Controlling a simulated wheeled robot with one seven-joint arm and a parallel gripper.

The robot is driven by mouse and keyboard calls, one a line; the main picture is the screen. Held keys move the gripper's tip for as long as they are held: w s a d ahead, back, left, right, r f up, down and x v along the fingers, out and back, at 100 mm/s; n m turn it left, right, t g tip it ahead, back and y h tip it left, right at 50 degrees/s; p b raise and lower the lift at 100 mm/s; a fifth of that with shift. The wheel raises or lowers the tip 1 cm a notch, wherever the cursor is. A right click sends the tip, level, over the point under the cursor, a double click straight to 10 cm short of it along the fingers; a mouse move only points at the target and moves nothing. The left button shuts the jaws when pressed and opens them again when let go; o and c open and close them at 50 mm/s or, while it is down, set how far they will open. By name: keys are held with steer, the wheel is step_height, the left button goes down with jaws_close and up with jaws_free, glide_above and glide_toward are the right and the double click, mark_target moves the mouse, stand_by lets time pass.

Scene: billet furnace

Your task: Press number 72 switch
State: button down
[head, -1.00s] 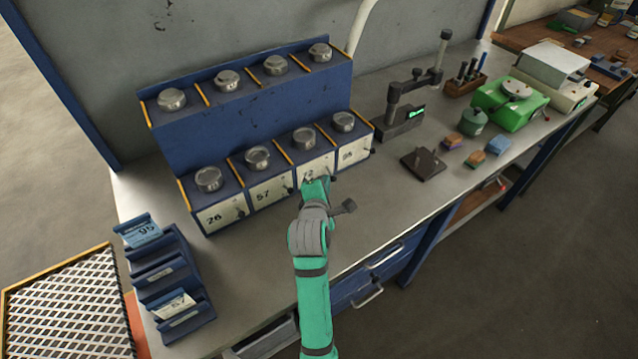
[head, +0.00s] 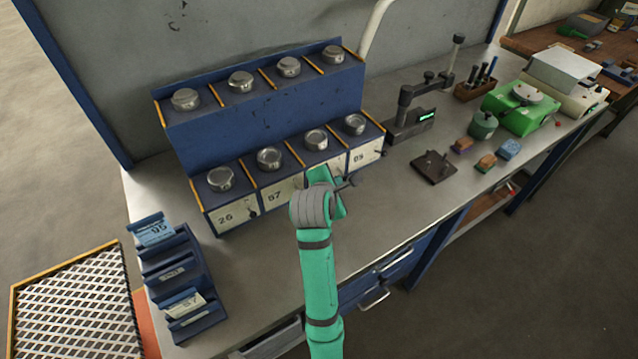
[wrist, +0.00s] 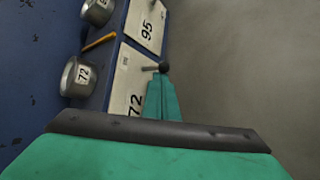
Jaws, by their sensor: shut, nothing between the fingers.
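The number 72 panel (wrist: 128,85) shows in the wrist view, white with a black 72. Its switch (wrist: 163,67), a short lever with a dark round knob, sticks out at the panel's right edge. My gripper (wrist: 161,82) is shut and empty, its green fingertip right at the knob. I cannot tell whether they touch. In the head view my gripper (head: 322,177) is in front of the lower row's third unit and hides its label and switch.
The blue rack (head: 265,125) has two stepped rows of units with round metal caps. Panels 26 (head: 226,218) and 57 (head: 275,198) lie left of my gripper. A blue card holder (head: 178,280) stands front left. A dark plate (head: 434,167) lies right.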

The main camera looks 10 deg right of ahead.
steer(key=shift+r, duration=0.6)
steer(key=shift+r, duration=0.65)
steer(key=shift+d, duration=0.1)
